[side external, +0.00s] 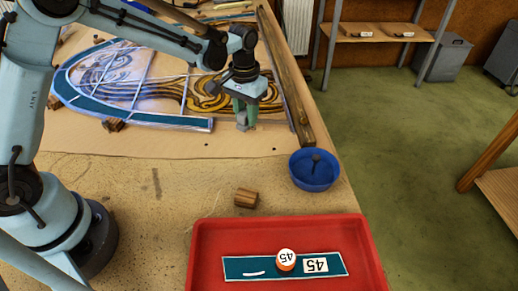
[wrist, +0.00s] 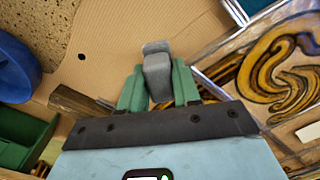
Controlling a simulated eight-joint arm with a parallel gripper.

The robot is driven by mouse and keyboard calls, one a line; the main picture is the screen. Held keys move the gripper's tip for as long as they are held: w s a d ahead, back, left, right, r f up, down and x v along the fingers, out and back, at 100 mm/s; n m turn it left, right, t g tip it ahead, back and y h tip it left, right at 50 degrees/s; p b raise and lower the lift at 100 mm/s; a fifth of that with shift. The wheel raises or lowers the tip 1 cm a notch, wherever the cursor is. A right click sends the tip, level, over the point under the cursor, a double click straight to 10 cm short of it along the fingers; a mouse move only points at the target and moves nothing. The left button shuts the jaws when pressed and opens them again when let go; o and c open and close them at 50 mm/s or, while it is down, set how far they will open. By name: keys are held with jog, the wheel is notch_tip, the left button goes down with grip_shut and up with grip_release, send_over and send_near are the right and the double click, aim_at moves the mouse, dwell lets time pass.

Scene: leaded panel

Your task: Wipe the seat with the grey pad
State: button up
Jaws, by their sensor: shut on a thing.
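My gripper (side external: 246,122) is low over the near right corner of the leaded panel (side external: 140,80). Its green fingers (wrist: 158,85) are shut on the grey pad (wrist: 156,68), which sticks out past the fingertips. The pad is over bare tan board (wrist: 200,25), beside the panel's lead edge; I cannot tell whether it touches. The seat is not clearly marked; bare board shows beyond the end of the panel's teal border (side external: 180,122).
A blue bowl (side external: 314,172) with a dark knob-like thing inside stands right of the board. A long wooden bar (side external: 288,85) runs along the right side. Small wood blocks lie at the panel's edge (side external: 113,125) and near the tray (side external: 246,198).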

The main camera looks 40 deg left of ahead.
jog(key=shift+w+d, duration=0.75)
jog(key=shift+d, duration=0.4)
jog(key=shift+w+d, duration=0.75)
jog(key=shift+d, duration=0.35)
jog(key=shift+w+d, duration=0.75)
jog(key=shift+d, duration=0.4)
jog(key=shift+a, duration=0.1)
jog(key=shift+s+a+f, duration=0.1)
jog(key=shift+s+a, duration=0.55)
jog(key=shift+a, duration=0.3)
jog(key=shift+s+a, duration=0.65)
jog(key=shift+a, duration=0.35)
jog(key=shift+s+a+f, duration=0.1)
jog(key=shift+s+a, duration=0.55)
jog(key=shift+a, duration=0.3)
jog(key=shift+s+a+r, duration=0.1)
jog(key=shift+s+a, duration=0.4)
jog(key=shift+a, duration=0.2)
jog(key=shift+s+a+r, duration=0.1)
jog(key=shift+s+a, duration=0.35)
jog(key=shift+a, duration=0.25)
jog(key=shift+s+a+f, duration=0.1)
jog(key=shift+s+a, duration=0.4)
jog(key=shift+a, duration=0.25)
jog(key=shift+s+a+f, duration=0.1)
jog(key=shift+s+a, duration=0.4)
jog(key=shift+a, duration=0.2)
jog(key=shift+r, duration=0.1)
jog(key=shift+r, duration=2.9)
jog(key=shift+r, duration=0.1)
